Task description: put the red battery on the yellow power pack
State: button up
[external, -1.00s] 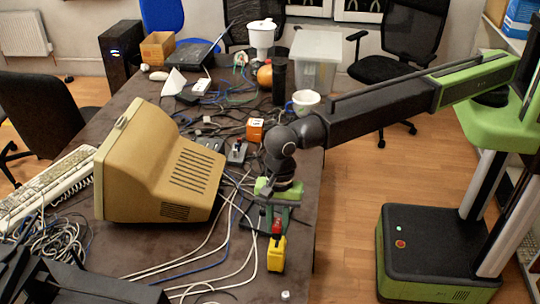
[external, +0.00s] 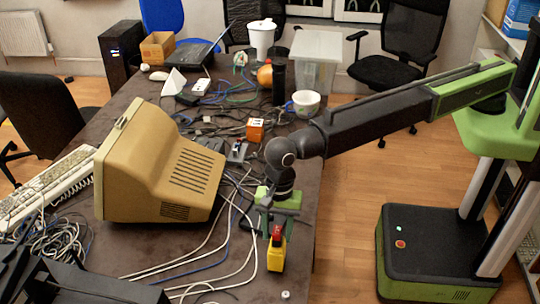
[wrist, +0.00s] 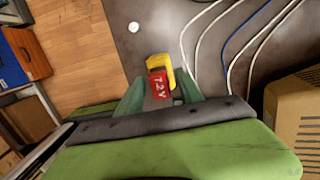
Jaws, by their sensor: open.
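The yellow power pack (external: 276,258) stands near the right edge of the dark table, below my gripper. The red battery (external: 277,235) shows at its top in the external view and appears to rest on it. In the wrist view the battery (wrist: 160,84), marked 7.2V, lies between my fingers and covers part of the yellow pack (wrist: 158,63). My gripper (external: 272,229) points down with its jaws open at the battery, one green finger to each side in the wrist view (wrist: 160,95). Whether a finger touches the battery, I cannot tell.
A beige monitor (external: 165,165) stands to the left. White and blue cables (external: 215,250) run over the table beside the pack. A small white cap (external: 286,294) lies in front. An orange block (external: 255,129) and a white cup (external: 305,104) stand further back.

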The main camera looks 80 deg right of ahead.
aim_at(278, 226)
notch_tip(278, 226, up, 12)
jog(key=d+p, duration=0.1)
jog(key=p, duration=1.1)
jog(key=shift+d+r, duration=0.15)
jog(key=shift+d, duration=0.1)
jog(key=s+d+n, duration=0.3)
jog(key=d+n, duration=0.5)
jog(key=d, duration=2.5)
jog(key=s+d+n, duration=0.5)
jog(key=s+d, duration=0.1)
jog(key=d, duration=0.5)
jog(key=s+d+n+h, duration=0.1)
jog(key=s+d+n, duration=0.4)
jog(key=d, duration=0.7)
jog(key=shift+s+d, duration=0.25)
jog(key=shift+s, duration=0.1)
notch_tip(278, 226, down, 4)
jog(key=b, duration=0.4)
jog(key=shift+f, duration=0.2)
